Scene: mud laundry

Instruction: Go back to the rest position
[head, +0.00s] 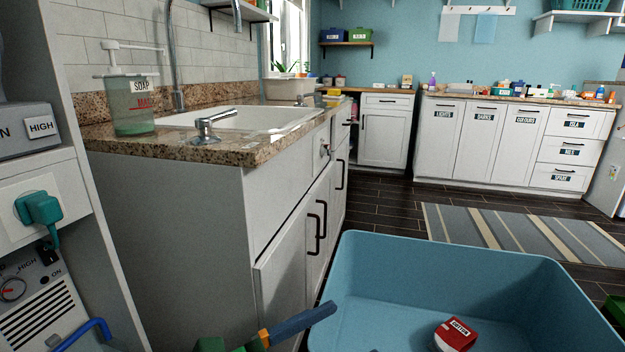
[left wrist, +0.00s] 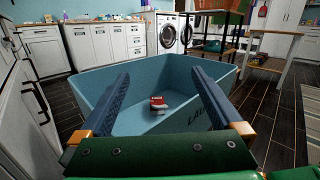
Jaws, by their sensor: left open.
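My left gripper (left wrist: 158,98) is open and empty in the left wrist view, its two dark blue fingers apart and pointing toward a blue tub (left wrist: 95,85). In the head view one finger of my left gripper (head: 300,322) shows at the bottom, in front of the near left side of the tub (head: 450,255). A red and white box (head: 456,335) lies inside the tub; it also shows between the fingers in the left wrist view (left wrist: 158,103). The box appears apart from the fingers. My right gripper is not in either view.
A white sink cabinet (head: 190,240) with a granite top stands close on the left, with a soap dispenser (head: 131,105) on it. A striped rug (head: 500,228) lies beyond the tub on dark floor. Labelled white cabinets (head: 480,135) line the back wall.

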